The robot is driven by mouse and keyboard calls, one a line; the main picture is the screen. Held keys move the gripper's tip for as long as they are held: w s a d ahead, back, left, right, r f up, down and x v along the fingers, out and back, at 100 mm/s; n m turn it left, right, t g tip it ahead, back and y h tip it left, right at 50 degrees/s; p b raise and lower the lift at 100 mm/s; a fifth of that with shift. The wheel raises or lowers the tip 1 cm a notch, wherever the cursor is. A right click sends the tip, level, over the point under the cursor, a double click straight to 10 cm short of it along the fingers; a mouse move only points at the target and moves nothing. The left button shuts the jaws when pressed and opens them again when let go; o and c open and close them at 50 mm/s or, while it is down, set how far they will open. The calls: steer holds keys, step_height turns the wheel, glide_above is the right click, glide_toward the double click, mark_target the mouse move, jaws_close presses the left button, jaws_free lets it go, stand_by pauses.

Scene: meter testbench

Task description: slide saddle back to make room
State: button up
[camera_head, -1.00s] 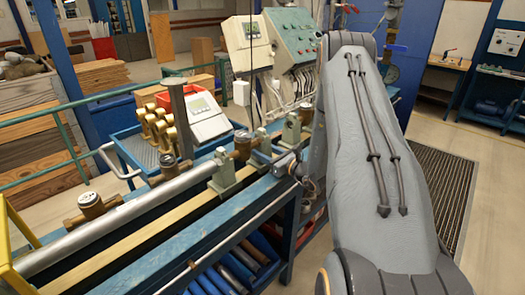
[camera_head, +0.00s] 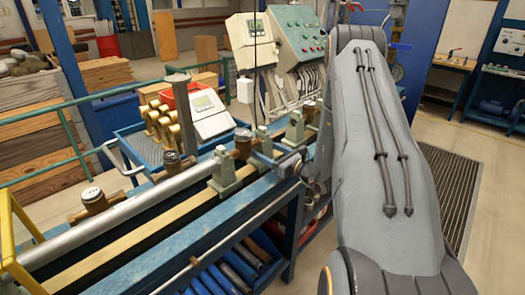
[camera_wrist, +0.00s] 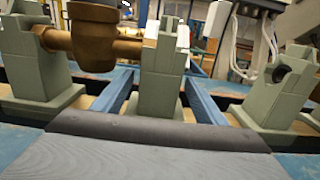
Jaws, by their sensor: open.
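Grey-green saddles stand along the bench rail: a near one (camera_head: 223,174), a middle one (camera_head: 264,141) and a far one (camera_head: 294,130). In the wrist view one stands at left (camera_wrist: 28,65), one in the centre (camera_wrist: 160,90) and one with a round bore at right (camera_wrist: 287,88). A brass meter (camera_wrist: 95,35) sits between the left and centre saddles. My gripper (camera_head: 291,164) is low at the bench's right edge, beside the middle and far saddles; it is open and empty, its fingers mostly hidden. A dark grey edge fills the bottom of the wrist view.
A long grey pipe (camera_head: 150,203) and more brass meters (camera_head: 94,200) lie along the bench. Behind are a blue tray (camera_head: 135,150) with brass fittings and a white display unit (camera_head: 208,115). Control boxes (camera_head: 297,38) with hanging cables stand beyond the far end.

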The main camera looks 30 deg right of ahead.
mark_target(268, 152)
steer(key=b+v, duration=0.1)
steer(key=v, duration=0.5)
steer(key=shift+b, duration=0.4)
steer(key=shift+s, duration=0.1)
